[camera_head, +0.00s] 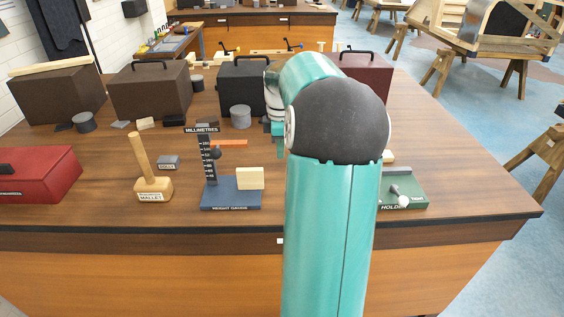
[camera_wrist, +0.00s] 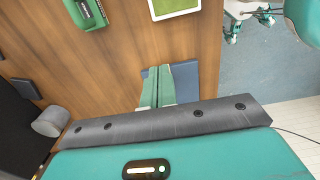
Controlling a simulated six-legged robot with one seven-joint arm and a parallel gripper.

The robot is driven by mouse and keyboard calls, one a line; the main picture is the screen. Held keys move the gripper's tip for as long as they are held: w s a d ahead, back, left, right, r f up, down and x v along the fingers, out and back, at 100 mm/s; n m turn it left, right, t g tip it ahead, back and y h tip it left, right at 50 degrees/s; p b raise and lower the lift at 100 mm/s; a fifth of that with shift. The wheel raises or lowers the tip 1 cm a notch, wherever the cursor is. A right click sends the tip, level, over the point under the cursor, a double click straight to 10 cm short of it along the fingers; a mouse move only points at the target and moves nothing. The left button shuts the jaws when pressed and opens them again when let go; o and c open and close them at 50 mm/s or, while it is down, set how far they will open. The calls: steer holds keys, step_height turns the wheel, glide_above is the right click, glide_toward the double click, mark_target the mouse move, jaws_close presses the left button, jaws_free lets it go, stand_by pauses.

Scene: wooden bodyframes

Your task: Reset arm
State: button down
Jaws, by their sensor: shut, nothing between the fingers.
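My teal arm with a dark rounded joint rises through the middle of the head view and bends back over the workbench (camera_head: 110,217). My gripper (camera_head: 278,146) shows only in part at the left of that joint, pointing down above the bench; the arm hides the rest. In the wrist view my gripper's two teal fingers (camera_wrist: 158,84) are together with nothing between them. A blue block or base (camera_wrist: 186,78) lies beyond the fingers on the wooden top; I cannot tell whether they touch it.
A blue height gauge (camera_head: 232,194), a wooden mallet (camera_head: 153,187) and a green holder (camera_head: 405,190) stand near the front edge. A red box (camera_head: 40,174) is at left. Dark cases (camera_head: 150,92) line the back, with a grey cylinder (camera_head: 240,117) before them.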

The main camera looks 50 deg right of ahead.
steer(key=shift+r, duration=0.45)
steer(key=a+r+m+t+h, duration=0.1)
steer(key=a+r+m, duration=0.15)
steer(key=a, duration=0.85)
steer(key=a+r+m+t+h, duration=0.1)
steer(key=a+r, duration=0.3)
steer(key=a, duration=0.8)
steer(key=s+a+f+m+t+y, duration=0.1)
steer(key=s+a+m, duration=0.1)
steer(key=s+a, duration=0.3)
steer(key=s+a+f+m+t+y, duration=0.1)
steer(key=s+a+f+m+t, duration=0.1)
steer(key=s+a, duration=0.4)
steer(key=a+m, duration=0.1)
steer(key=a, duration=0.4)
steer(key=shift+a+t, duration=0.15)
steer(key=shift+t, duration=0.15)
